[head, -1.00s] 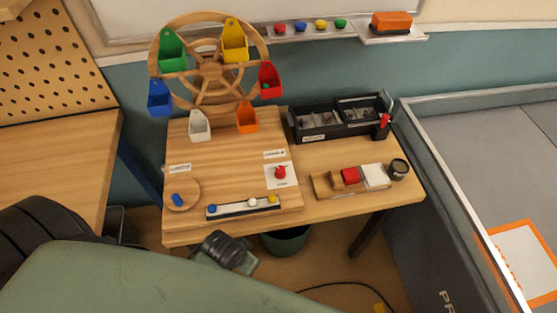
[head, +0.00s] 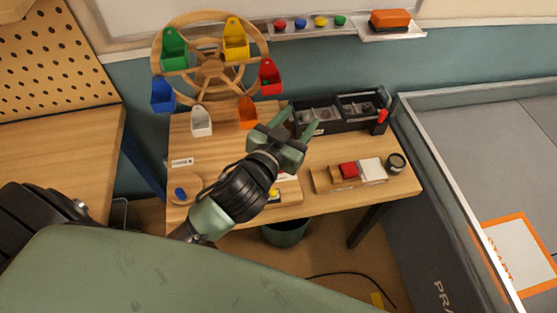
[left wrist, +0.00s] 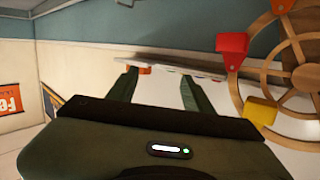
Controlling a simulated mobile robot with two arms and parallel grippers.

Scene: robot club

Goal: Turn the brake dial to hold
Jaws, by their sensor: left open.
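My left gripper (head: 297,124) reaches in over the wooden board of the wheel stand. Its two fingers are apart and empty, pointing toward the back of the table. In the left wrist view the open fingers (left wrist: 158,76) point toward the wall ledge, with nothing between them. The red knob on a white plate, likely the brake dial, is almost wholly hidden behind my left gripper in the head view; its setting cannot be read. The wooden wheel (head: 212,72) with coloured buckets stands behind the board. My right gripper is not in view.
A round disc with a blue handle (head: 181,193) is at the board's front left. A black parts box (head: 345,126) stands at the back right. A wooden tray with a red block (head: 348,170) and a dark round jar (head: 397,162) sit on the right.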

